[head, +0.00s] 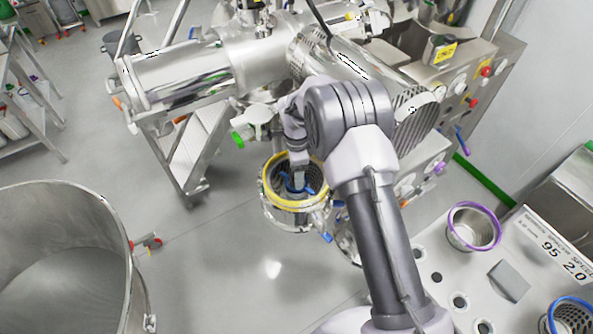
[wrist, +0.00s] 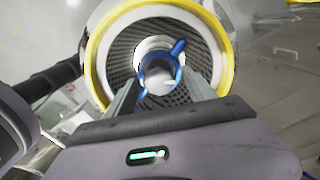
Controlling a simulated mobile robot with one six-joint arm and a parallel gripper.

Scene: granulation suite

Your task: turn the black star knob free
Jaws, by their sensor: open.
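A blue winged knob (head: 309,190) sits at the centre of a yellow-rimmed perforated screen housing (head: 268,194). In the wrist view the blue knob (wrist: 178,48) shows a round hub with arms, inside the yellow ring (wrist: 91,62) and dark mesh. I cannot make out a black star knob in either view. My gripper (head: 298,180) reaches down into the housing. In the wrist view my gripper (wrist: 161,84) is open, with one finger on each side of the blue hub. Whether the fingers touch it is unclear.
A large steel drum (head: 60,225) stands at the left. A steel bench (head: 425,258) at the right holds a purple-rimmed bowl (head: 474,228), a blue-rimmed basket (head: 572,316) and a sign (head: 550,245). The steel machine body (head: 255,60) is above the housing. The floor between drum and housing is clear.

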